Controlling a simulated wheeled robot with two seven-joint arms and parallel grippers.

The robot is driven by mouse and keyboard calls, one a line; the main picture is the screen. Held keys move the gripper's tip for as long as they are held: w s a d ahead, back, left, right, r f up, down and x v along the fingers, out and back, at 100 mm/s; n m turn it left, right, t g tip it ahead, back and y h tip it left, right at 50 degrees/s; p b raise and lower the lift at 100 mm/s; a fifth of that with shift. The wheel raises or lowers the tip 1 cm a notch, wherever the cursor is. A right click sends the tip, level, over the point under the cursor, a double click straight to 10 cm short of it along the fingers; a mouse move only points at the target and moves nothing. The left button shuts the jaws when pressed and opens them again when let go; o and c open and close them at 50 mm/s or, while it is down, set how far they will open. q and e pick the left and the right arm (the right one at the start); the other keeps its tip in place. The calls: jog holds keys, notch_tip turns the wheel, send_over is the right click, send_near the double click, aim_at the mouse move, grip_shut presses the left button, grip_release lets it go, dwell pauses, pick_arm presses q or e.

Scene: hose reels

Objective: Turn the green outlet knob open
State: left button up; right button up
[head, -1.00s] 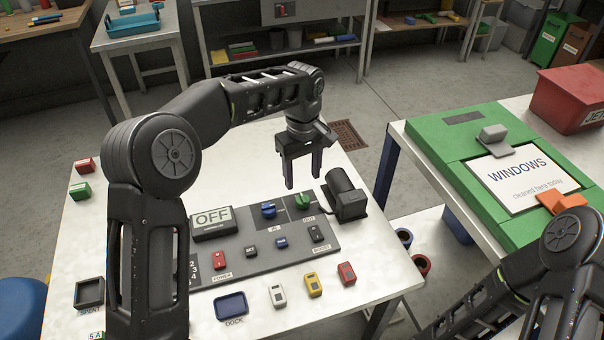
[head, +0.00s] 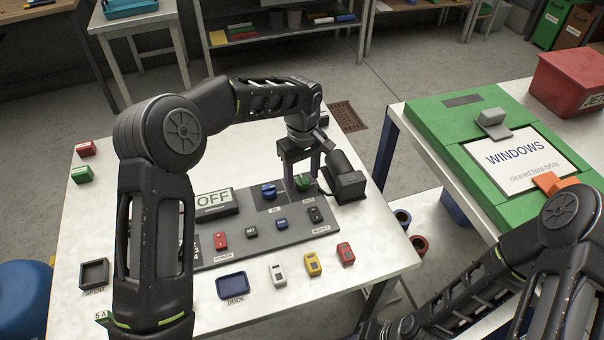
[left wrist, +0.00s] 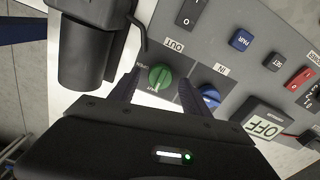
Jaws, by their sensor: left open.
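The green outlet knob (head: 303,182) sits at the back right of the grey control panel (head: 240,250), beside the OUT label. It also shows in the left wrist view (left wrist: 160,77), with a pale line across its face. My left gripper (head: 301,176) is open and points down at the knob. In the left wrist view, its two fingers (left wrist: 157,92) lie on either side of the knob. I see no clear contact. The blue inlet knob (head: 268,191) is left of the green one, outside the fingers. My right gripper is out of view.
A black cylindrical device (head: 343,178) stands close to the right of the knob. A display reading OFF (head: 213,200) is on the panel's left. Small coloured blocks and a blue dock tray (head: 232,286) lie in front. A green board (head: 450,150) is on the right-hand table.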

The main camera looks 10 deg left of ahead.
pick_arm(q)
jog(key=shift+f, duration=0.35)
jog(key=shift+c, duration=0.6)
grip_shut()
